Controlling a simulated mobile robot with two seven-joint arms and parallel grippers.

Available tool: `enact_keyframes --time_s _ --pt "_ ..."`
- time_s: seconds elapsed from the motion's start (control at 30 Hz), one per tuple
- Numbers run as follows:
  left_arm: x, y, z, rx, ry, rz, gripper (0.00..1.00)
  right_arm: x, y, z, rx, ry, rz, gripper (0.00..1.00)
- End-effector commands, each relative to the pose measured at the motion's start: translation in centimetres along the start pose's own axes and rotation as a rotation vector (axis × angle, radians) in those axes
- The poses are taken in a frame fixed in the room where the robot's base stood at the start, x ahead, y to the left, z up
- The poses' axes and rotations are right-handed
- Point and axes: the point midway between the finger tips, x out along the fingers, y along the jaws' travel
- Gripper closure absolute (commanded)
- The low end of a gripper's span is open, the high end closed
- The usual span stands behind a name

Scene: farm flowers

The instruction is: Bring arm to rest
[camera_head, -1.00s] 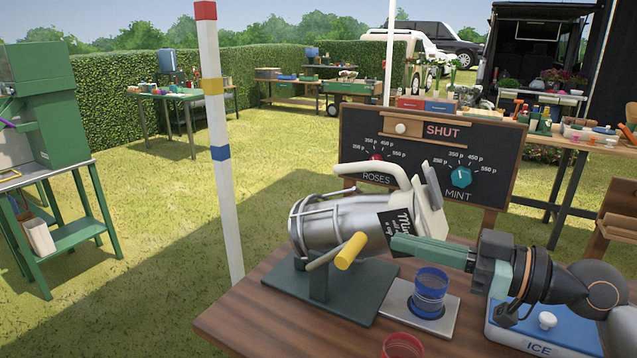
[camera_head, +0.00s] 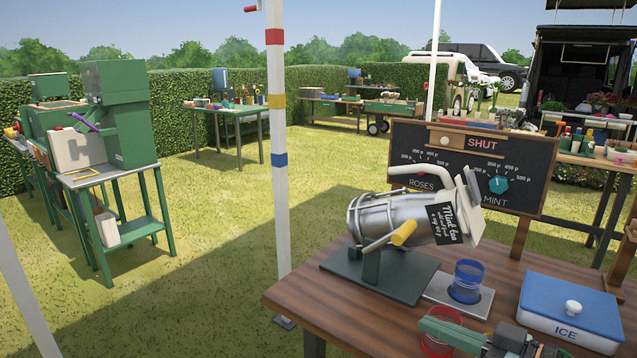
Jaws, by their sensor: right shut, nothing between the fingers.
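My right gripper (camera_head: 450,336) shows at the bottom right, low over the front of the wooden table (camera_head: 312,308). Its green fingers are shut with nothing between them, and they overlap the red cup (camera_head: 436,345) in the picture; I cannot tell if they touch it. The metal urn (camera_head: 405,218), with a "Mint tea" label and a yellow handle, lies tilted on its dark stand, well apart from the gripper. A blue cup (camera_head: 466,281) stands on a grey plate in front of the urn. My left gripper is not in view.
A blue-lidded ice box (camera_head: 572,305) stands right of the gripper. A chalkboard (camera_head: 462,165) reading "SHUT" stands behind the urn. A striped pole (camera_head: 278,190) rises at the table's left. Green machines (camera_head: 125,110) stand far left; the grass between is open.

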Motion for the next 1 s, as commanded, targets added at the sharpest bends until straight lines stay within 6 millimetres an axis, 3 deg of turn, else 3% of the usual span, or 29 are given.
enact_keyframes --time_s 0.03,0.17,0.3,0.4,0.6,0.7,0.73,1.0 --pt "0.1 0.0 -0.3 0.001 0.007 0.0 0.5 0.5 0.0 3.1 0.038 -0.032 0.032 1.0" --pt "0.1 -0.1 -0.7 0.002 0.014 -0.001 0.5 1.1 -0.5 11.3 0.108 -0.128 0.137 1.0" --pt "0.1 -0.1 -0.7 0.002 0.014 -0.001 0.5 0.5 -2.7 20.1 0.165 -0.245 0.247 1.0" --pt "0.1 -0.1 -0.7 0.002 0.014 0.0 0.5 -0.6 -5.0 25.5 0.191 -0.328 0.316 1.0" --pt "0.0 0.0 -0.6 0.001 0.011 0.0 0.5 -3.4 -10.4 33.2 0.214 -0.476 0.42 1.0" --pt "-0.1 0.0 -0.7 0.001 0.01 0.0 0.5 -4.9 -13.2 35.7 0.217 -0.541 0.458 1.0" --pt "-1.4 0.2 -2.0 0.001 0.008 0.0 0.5 -5.1 -12.6 33.5 0.206 -0.53 0.463 1.0" --pt "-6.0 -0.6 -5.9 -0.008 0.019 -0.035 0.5 -7.4 -12.4 28.1 0.205 -0.531 0.497 1.0"
